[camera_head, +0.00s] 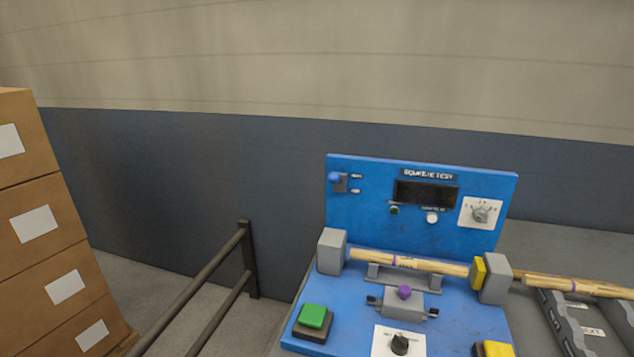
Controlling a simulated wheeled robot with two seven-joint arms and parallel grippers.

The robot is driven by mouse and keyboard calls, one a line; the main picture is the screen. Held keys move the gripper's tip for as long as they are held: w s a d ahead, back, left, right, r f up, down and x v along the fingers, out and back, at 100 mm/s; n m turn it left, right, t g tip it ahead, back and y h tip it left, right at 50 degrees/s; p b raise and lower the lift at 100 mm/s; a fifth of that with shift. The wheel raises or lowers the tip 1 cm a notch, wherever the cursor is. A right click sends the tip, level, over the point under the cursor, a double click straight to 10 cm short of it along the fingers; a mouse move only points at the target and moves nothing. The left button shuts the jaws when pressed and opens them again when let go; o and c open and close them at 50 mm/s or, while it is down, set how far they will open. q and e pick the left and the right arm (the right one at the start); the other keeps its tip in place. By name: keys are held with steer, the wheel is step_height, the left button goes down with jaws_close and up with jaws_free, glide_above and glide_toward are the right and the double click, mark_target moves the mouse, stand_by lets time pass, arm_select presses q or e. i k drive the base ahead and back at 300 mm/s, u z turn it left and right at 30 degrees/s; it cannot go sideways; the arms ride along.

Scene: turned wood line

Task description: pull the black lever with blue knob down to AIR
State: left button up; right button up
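The lever's blue knob (334,177) shows at the upper left of the blue upright panel, beside a small grey plate (342,186). Two small labels stand to the right of the plate, one above the other, too small to read. The knob is level with the upper label. The black lever arm is hardly visible behind the knob. Neither of my grippers is in view.
The blue panel (365,222) stands behind a blue bench holding a wooden turned piece (415,263) between grey blocks. A dark railing (190,290) and stacked boxes (45,225) are left.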

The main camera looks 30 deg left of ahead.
mark_target(334, 177)
steer(key=k, duration=0.4)
steer(key=u, duration=0.85)
steer(key=i, duration=0.6)
